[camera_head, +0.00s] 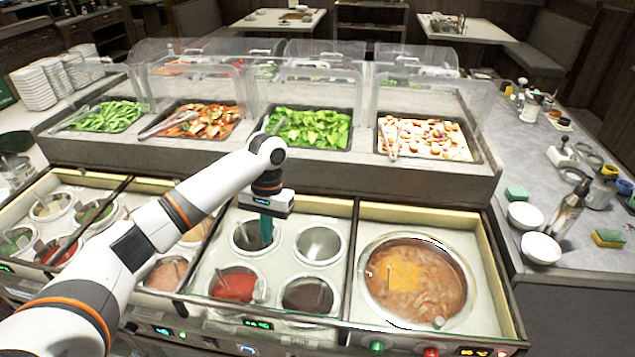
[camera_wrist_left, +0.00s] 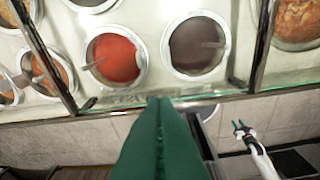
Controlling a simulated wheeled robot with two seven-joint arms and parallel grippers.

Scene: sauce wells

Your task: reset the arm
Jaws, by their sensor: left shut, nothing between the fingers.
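My left arm (camera_head: 135,245) reaches in from the lower left over the sauce counter. My left gripper (camera_head: 266,240) points down over the upper left well (camera_head: 246,248) of the middle section. Its green fingers are shut and empty, and they also show in the left wrist view (camera_wrist_left: 160,102). That view looks at a well of red sauce (camera_wrist_left: 114,58) and a well of dark sauce (camera_wrist_left: 196,45). My right gripper (camera_wrist_left: 242,128) shows small at its lower right, below the counter edge, with its fingertips apart and nothing between them. It is not in the head view.
A large round pot of orange-brown food (camera_head: 415,280) sits in the right section. Behind the wells stand trays of vegetables (camera_head: 310,128) under clear guards (camera_head: 300,85). White bowls (camera_head: 541,248), a sponge (camera_head: 608,238) and bottles crowd the right counter. Ladles stick out of several wells.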

